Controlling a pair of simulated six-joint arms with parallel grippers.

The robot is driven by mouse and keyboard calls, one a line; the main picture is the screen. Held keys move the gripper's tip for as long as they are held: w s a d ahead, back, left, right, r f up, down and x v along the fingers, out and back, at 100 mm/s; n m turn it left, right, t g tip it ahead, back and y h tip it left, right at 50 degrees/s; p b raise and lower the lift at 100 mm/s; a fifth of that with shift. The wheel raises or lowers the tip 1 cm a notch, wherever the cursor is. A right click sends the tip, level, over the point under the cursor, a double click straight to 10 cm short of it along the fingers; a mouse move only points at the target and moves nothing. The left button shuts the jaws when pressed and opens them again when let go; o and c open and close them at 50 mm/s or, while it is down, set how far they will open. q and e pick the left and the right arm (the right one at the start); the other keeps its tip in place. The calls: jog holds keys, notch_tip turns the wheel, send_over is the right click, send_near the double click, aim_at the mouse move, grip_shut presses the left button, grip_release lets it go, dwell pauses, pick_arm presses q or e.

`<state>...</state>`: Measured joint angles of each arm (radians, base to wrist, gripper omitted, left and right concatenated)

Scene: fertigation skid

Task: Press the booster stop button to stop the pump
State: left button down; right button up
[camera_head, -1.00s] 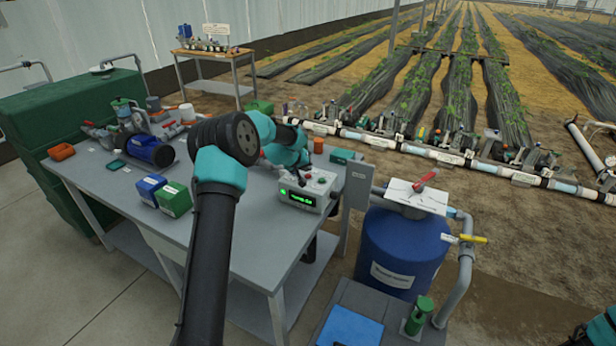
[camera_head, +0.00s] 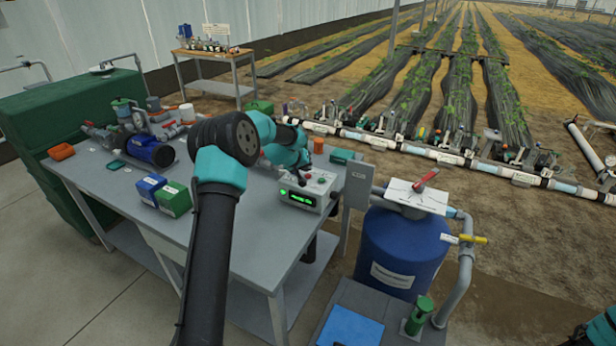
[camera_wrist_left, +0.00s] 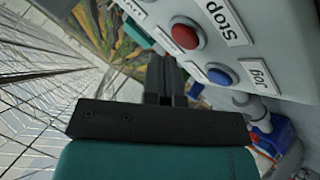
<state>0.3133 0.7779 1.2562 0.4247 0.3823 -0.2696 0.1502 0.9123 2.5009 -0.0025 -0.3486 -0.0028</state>
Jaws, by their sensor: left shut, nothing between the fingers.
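The grey control box (camera_head: 303,196) stands at the right end of the table, with a lit green display on its front. In the left wrist view the box shows a red button (camera_wrist_left: 185,34) beside the label "Stop" and a blue button (camera_wrist_left: 221,74) beside the label "Jog". My left gripper (camera_head: 301,181) is low over the box's top. It is shut and empty. In the left wrist view its fingers (camera_wrist_left: 166,72) point toward the box, left of the two buttons; I cannot tell whether they touch it.
A blue box (camera_head: 150,189) and a green box (camera_head: 174,199) sit on the table, left of my arm. A blue motor (camera_head: 150,151) and pipework are at the back left. A blue tank (camera_head: 400,255) stands right of the table.

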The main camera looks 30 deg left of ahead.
aim_at(307, 175)
pick_arm(q)
jog(key=shift+f, duration=0.15)
jog(key=shift+f, duration=0.25)
jog(key=shift+f, duration=0.4)
dwell(1.2)
jog(key=shift+r, duration=0.8)
jog(key=shift+r, duration=0.1)
jog(key=shift+r, duration=2.4)
